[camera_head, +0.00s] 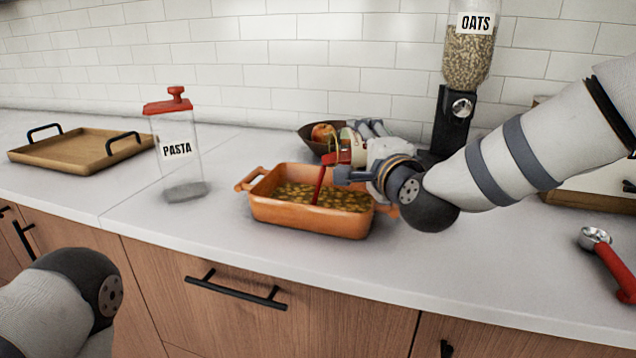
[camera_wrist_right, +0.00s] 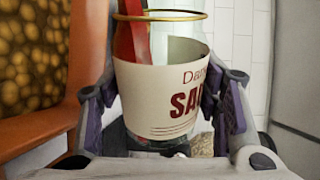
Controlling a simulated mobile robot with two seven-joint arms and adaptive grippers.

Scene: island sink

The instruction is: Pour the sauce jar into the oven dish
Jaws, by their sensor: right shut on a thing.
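My right gripper (camera_head: 352,168) is shut on the sauce jar (camera_head: 345,145) and holds it tipped over the orange oven dish (camera_head: 300,212). A red stream of sauce (camera_head: 319,186) runs from the jar's mouth down into the dish. The dish holds a yellow-brown chunky filling. In the right wrist view the glass jar (camera_wrist_right: 160,95) has a gold rim and a cream label with part of "SA" readable. It sits between the two fingers, with red sauce along its left side. My left arm shows at the lower left; its gripper is out of view.
A clear pasta container (camera_head: 180,165) with a red lid stands left of the dish. A wooden tray (camera_head: 75,150) lies farther left. A fruit bowl (camera_head: 312,138) and an oats dispenser (camera_head: 455,110) stand behind. A red-handled scoop (camera_head: 610,262) lies at the right.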

